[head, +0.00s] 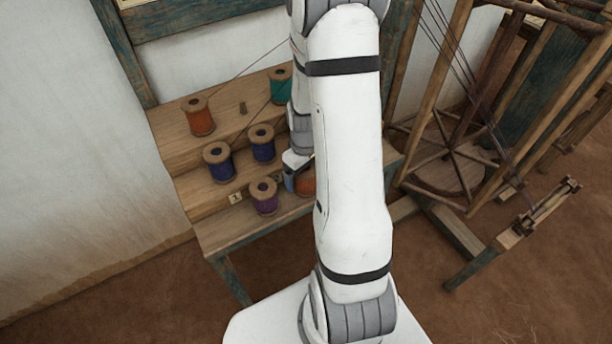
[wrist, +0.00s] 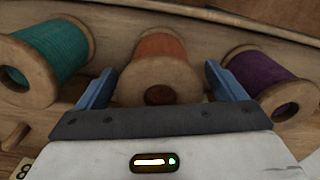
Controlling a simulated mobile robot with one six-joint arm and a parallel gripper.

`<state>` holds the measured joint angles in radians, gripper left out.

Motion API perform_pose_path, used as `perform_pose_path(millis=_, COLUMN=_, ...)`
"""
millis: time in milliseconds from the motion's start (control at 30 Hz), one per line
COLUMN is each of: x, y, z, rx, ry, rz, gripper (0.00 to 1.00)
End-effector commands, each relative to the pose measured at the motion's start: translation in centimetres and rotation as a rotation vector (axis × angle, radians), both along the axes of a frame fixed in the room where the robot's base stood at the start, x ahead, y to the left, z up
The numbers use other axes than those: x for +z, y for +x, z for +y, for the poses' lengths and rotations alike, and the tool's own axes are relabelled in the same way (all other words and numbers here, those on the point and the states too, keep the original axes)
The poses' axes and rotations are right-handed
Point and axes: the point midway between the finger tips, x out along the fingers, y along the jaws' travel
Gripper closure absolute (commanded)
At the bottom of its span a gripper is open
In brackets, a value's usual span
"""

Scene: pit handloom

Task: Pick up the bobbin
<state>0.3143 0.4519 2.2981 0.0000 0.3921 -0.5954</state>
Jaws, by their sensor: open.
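An orange bobbin (wrist: 160,62) with wooden flanges stands between the fingers of my gripper (wrist: 160,84), which is open with one blue finger on each side. I cannot tell whether either finger touches it. In the head view this orange bobbin (head: 306,184) is on the front step of a wooden stand, mostly hidden by my arm. My gripper also shows there (head: 292,181), partly hidden, at its left side.
The stepped stand (head: 215,235) holds other bobbins: an orange-red one (head: 199,120), two blue ones (head: 219,166) (head: 262,147), the purple one (head: 264,198) and the teal one (head: 281,88). Threads rise from the back ones. A wooden loom frame (head: 455,90) stands right.

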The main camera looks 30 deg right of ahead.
Motion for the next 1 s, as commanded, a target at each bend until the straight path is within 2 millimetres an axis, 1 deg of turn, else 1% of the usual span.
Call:
perform_pose_path(millis=267, x=-0.25, y=-0.01, z=0.0, rx=-0.001, ry=0.0, rz=0.0, gripper=0.1)
perform_pose_path(millis=867, x=-0.22, y=-0.02, z=-0.06, rx=-0.002, ry=0.0, rz=0.0, gripper=0.59)
perform_pose_path(millis=900, x=-0.21, y=-0.02, z=-0.06, rx=-0.002, ry=0.0, rz=-0.001, gripper=0.61)
perform_pose_path(millis=1000, x=-0.21, y=-0.01, z=-0.07, rx=-0.002, ry=0.0, rz=-0.001, gripper=0.61)
